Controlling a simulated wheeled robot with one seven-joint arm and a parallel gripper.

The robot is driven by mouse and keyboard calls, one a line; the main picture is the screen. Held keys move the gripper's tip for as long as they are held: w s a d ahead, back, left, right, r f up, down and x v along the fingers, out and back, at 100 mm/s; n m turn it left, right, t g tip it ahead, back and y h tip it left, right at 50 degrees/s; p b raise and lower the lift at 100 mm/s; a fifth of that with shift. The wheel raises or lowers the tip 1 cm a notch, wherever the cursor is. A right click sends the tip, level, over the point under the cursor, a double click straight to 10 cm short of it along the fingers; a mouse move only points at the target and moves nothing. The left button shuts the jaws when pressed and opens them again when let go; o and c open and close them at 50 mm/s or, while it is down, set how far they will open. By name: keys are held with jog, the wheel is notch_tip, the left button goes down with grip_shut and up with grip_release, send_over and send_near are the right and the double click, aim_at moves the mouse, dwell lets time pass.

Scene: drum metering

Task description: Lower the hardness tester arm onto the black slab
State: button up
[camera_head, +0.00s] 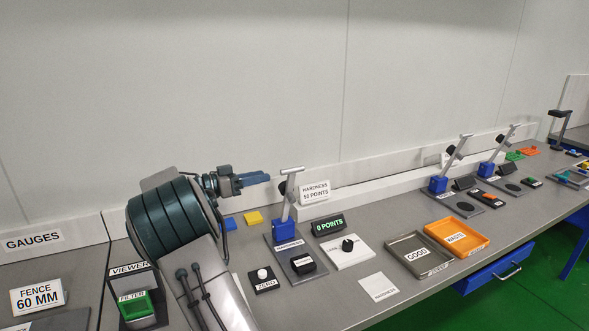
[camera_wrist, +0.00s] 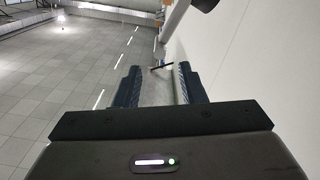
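The hardness tester (camera_head: 286,230) has a blue post on a grey base plate. Its light metal arm (camera_head: 291,190) is raised and slants up to a crossbar handle at the top. A black slab (camera_head: 303,265) with a white label lies on the front of the plate, under no part of the lowered arm. My gripper (camera_head: 268,178) is in the air just left of the raised handle, pointing right towards it, apparently apart from it. In the wrist view my gripper (camera_wrist: 159,80) has its two dark fingers spread, with nothing held between them.
A display (camera_head: 328,225) reads 0 POINTS, right of the tester. GOOD (camera_head: 390,247) and WASTE (camera_head: 477,226) trays lie right. The wall rises close behind the bench.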

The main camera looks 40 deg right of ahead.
aim_at(291, 170)
jog(key=p+x, duration=0.2)
jog(key=x, duration=0.8)
jog(key=shift+d+p, duration=0.35)
jog(key=shift+d, duration=0.3)
grip_shut()
